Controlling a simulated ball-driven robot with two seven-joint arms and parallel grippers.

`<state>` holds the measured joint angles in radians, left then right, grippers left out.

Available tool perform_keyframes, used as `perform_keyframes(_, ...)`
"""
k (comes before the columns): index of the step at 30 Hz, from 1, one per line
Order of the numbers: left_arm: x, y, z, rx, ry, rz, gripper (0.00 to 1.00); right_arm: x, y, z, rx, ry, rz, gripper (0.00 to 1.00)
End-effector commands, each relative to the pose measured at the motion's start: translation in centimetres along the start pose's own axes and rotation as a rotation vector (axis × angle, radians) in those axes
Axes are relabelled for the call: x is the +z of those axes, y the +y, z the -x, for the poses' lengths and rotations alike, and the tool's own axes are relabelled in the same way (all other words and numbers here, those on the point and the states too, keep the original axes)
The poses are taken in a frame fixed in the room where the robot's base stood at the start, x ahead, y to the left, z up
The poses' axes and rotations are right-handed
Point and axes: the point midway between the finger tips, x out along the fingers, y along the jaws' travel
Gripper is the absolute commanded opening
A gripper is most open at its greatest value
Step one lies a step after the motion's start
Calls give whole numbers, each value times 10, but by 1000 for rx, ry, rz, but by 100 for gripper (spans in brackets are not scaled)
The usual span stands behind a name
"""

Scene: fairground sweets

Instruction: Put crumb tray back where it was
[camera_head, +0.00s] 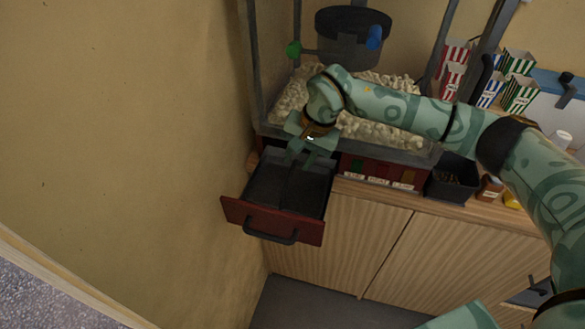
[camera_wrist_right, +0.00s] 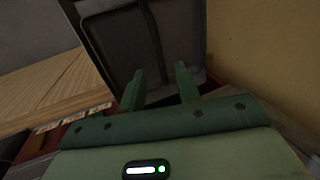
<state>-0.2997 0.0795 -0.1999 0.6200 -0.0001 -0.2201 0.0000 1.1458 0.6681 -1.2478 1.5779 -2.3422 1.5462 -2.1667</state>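The crumb tray (camera_head: 264,218) is a dark, shallow drawer with a red front and a black handle (camera_head: 271,236). It is pulled out from under the popcorn machine (camera_head: 392,152), at its left end. My right gripper (camera_head: 305,158) is over the back part of the tray, pointing down. In the right wrist view its two green fingers (camera_wrist_right: 160,72) are apart with nothing held between them. The dark tray (camera_wrist_right: 180,28) lies beyond them, with a ridge along its floor. I cannot tell whether the fingertips touch it. My left gripper is not in view.
The wall (camera_head: 150,130) stands close to the left of the tray. The wooden cabinet (camera_head: 330,235) is below. A dark bin (camera_head: 453,178) and sauce bottles (camera_head: 489,187) stand right of the machine. Striped popcorn boxes (camera_head: 519,93) stand farther back. Space in front of the tray is clear.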

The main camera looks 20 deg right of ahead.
Motion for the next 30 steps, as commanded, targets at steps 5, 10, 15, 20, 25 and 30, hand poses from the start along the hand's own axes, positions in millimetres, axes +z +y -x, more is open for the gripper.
perform_keyframes(5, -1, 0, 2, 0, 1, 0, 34, 0, 0, 36, 0, 2, 0, 33)
perform_keyframes(10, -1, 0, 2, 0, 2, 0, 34, 0, 0, 51, 1, -1, 0, 33)
perform_keyframes(15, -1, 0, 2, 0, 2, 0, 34, 0, 0, 52, 1, -1, 0, 33)
perform_keyframes(20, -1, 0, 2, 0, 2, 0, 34, 0, 0, 52, 1, -1, 0, 33)
perform_keyframes(25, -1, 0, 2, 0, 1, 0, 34, 0, 0, 52, 0, -1, 0, 33)
perform_keyframes(30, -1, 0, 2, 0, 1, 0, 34, 0, 0, 52, 0, -1, 0, 33)
